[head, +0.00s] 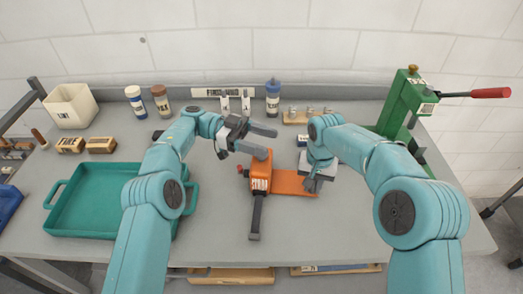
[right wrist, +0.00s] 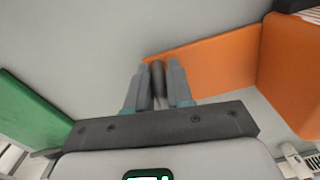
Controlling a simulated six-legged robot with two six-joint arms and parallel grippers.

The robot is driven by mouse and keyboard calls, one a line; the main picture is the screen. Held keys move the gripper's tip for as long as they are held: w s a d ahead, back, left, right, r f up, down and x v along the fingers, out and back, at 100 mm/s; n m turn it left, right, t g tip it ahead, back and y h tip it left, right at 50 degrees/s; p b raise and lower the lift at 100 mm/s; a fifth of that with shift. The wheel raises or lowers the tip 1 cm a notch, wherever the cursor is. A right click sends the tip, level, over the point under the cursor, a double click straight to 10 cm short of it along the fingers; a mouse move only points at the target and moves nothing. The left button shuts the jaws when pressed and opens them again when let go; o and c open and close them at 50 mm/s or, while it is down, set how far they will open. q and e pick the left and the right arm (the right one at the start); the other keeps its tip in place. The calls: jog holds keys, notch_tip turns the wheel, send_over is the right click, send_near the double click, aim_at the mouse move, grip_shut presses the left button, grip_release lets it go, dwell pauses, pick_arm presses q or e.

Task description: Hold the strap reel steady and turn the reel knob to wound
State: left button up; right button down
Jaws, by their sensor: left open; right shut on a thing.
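The strap reel (head: 260,175) is an orange box with a white label, standing upright on the grey table. A flat orange plate (head: 290,183) runs right from it, a dark strap or bar (head: 256,217) runs toward the front, and a small red knob (head: 240,170) shows at its left. In the right wrist view the orange box (right wrist: 291,75) and plate (right wrist: 210,68) show. My right gripper (right wrist: 157,85) is shut on a dark upright post (right wrist: 157,72) at the plate's end. My left gripper (head: 271,142) is open, its fingers just above and behind the box; contact is unclear.
A teal tray (head: 52,221) lies at the left, partly behind my left arm. A green press with a red handle (head: 490,93) stands at the right. Bottles (head: 272,100) and a small wooden rack (head: 293,119) line the back. The table front is mostly clear.

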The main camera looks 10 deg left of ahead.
pick_arm(q)
notch_tip(320, 180, up, 5)
jog(key=shift+r, duration=0.15)
jog(key=shift+o, duration=0.2)
